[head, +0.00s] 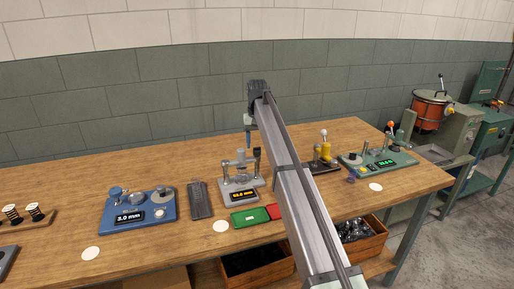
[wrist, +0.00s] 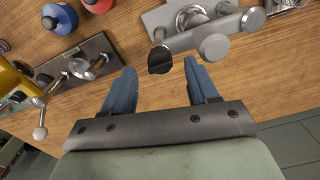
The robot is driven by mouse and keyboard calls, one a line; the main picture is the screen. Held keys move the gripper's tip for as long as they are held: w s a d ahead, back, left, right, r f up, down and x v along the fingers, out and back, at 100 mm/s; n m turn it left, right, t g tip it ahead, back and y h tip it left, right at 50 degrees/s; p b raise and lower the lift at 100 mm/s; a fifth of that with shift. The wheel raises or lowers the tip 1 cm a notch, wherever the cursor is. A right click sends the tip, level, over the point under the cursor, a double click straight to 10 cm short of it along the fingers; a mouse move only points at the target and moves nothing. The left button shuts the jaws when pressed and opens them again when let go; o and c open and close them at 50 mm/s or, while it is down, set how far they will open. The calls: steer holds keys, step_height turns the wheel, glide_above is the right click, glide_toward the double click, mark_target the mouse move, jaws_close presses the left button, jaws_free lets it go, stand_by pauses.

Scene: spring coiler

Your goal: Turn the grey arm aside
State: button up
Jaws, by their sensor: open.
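My gripper (head: 248,124) points down above the device. In the wrist view my gripper (wrist: 159,68) is open, with blue fingers apart and nothing held. The dark knob shows in line with the gap between the fingertips; I cannot tell the depth between them.
A blue device (head: 138,208) and a dark plate (head: 201,199) stand to the left. A dark stand with a yellow post (head: 324,154) and a green device (head: 378,160) are to the right. Bare wood (head: 70,215) shows at left.

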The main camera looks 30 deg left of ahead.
steer(key=shift+f, duration=1.35)
steer(key=shift+c, duration=0.3)
jaws_close()
